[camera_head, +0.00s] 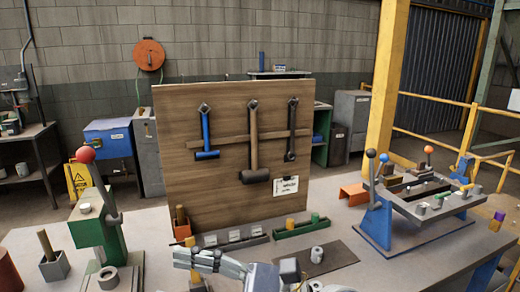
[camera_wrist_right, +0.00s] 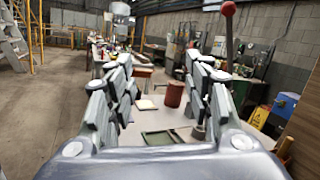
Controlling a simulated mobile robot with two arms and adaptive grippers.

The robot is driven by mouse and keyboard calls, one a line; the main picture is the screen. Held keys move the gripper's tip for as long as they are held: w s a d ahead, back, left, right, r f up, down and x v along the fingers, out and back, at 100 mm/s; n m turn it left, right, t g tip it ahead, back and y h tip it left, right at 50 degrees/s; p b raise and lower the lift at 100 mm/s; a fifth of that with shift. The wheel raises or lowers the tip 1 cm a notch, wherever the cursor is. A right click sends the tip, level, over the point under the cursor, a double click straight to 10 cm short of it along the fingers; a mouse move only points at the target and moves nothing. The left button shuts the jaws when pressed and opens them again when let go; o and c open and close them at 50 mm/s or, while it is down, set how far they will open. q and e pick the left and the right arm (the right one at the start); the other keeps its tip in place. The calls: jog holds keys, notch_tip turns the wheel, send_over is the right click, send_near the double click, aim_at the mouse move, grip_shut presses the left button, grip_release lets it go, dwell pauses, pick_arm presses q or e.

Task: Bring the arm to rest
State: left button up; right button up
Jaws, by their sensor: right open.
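My right gripper (camera_head: 188,262) shows low in the middle of the head view, with its fingers pointing left over the workbench (camera_head: 340,215). In the right wrist view my right gripper (camera_wrist_right: 160,85) has its two fingers wide apart, with nothing held between them. Beyond the fingers, the wrist view shows a dark red cylinder (camera_wrist_right: 174,94) and a green tray (camera_wrist_right: 163,137) on the bench. My left gripper is in neither view.
A wooden board (camera_head: 225,115) with hanging hammers stands behind my gripper. A green press (camera_head: 88,232) with a red-knobbed lever (camera_head: 100,185) is to its left. A dark mat (camera_head: 335,258) with a grey part (camera_head: 317,254) lies right. A blue-legged fixture (camera_head: 425,205) stands further right.

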jog(key=w+d+r+m+t+h, duration=0.25)
jog(key=w+d+m+t, duration=0.35)
jog(key=m+t, duration=0.6)
jog(key=w+d+r+m+t+h, duration=0.1)
jog(key=w+d+m+t+h, duration=0.3)
jog(key=d+m+t, duration=0.75)
jog(key=d+f+m+g+h, duration=0.45)
jog(key=f+m+h, duration=0.25)
jog(key=f+m, duration=0.35)
jog(key=d+f+m+g+h, duration=0.3)
jog(key=d+f+m+h, duration=0.35)
jog(key=f+m, duration=0.4)
jog(key=s+d+f+m+g+h, duration=0.1)
jog(key=s+d+f+m+g, duration=0.2)
jog(key=s+f+m+g, duration=0.75)
jog(key=s+f+g, duration=0.3)
jog(key=s+f, duration=0.7)
jog(key=s, duration=0.3)
notch_tip(320, 180, down, 27)
jog(key=s+g, duration=0.1)
jog(key=s, duration=0.1)
jog(key=s+d+f+n+g, duration=0.1)
jog(key=s+d+f, duration=0.1)
jog(key=s+f, duration=1.3)
jog(key=shift+s+d+y, duration=0.3)
jog(key=shift+s+d, duration=0.1)
jog(key=shift+s, duration=0.2)
jog(key=shift+f+g, duration=0.1)
jog(key=shift+g, duration=0.15)
